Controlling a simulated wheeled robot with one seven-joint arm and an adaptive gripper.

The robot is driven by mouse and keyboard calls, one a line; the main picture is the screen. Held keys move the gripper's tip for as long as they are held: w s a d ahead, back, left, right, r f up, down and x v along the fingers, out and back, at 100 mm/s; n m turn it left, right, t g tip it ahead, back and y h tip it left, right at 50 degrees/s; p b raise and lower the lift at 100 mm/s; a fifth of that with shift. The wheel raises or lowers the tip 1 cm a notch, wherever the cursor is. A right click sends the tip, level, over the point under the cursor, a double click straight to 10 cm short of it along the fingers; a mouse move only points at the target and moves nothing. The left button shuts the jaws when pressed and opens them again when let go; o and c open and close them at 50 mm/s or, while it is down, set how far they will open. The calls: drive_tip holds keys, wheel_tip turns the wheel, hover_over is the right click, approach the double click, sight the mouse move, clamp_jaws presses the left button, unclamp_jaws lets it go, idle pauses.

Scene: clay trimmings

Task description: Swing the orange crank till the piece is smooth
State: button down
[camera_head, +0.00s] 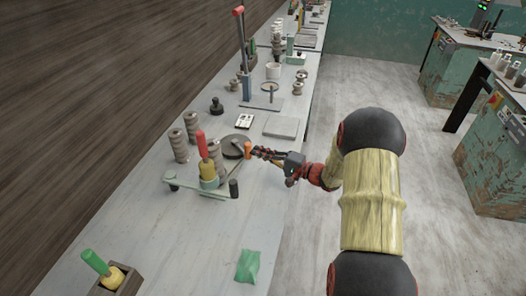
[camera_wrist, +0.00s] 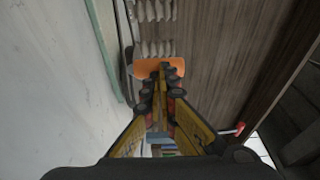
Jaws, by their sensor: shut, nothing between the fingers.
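The orange crank handle (camera_head: 248,149) stands upright at the right edge of a round dark disc (camera_head: 232,143) on the bench. My gripper (camera_head: 258,152) reaches in from the right, low over the bench, with its fingers together and empty. Its tips are right beside the handle. In the wrist view the orange handle (camera_wrist: 148,68) lies just beyond the closed fingertips (camera_wrist: 160,78); I cannot tell whether they touch it. I cannot make out a clay piece on the disc for certain.
Left of the disc stands a red-handled tool with a yellow collar (camera_head: 208,170) on a pale green bar (camera_head: 190,187). Stacked grey spools (camera_head: 192,125) stand behind. A green cloth-like piece (camera_head: 247,266) lies in front.

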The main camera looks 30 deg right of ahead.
drive_tip(key=shift+s+a, duration=0.15)
drive_tip(key=shift+a, duration=0.45)
drive_tip(key=shift+d, duration=0.15)
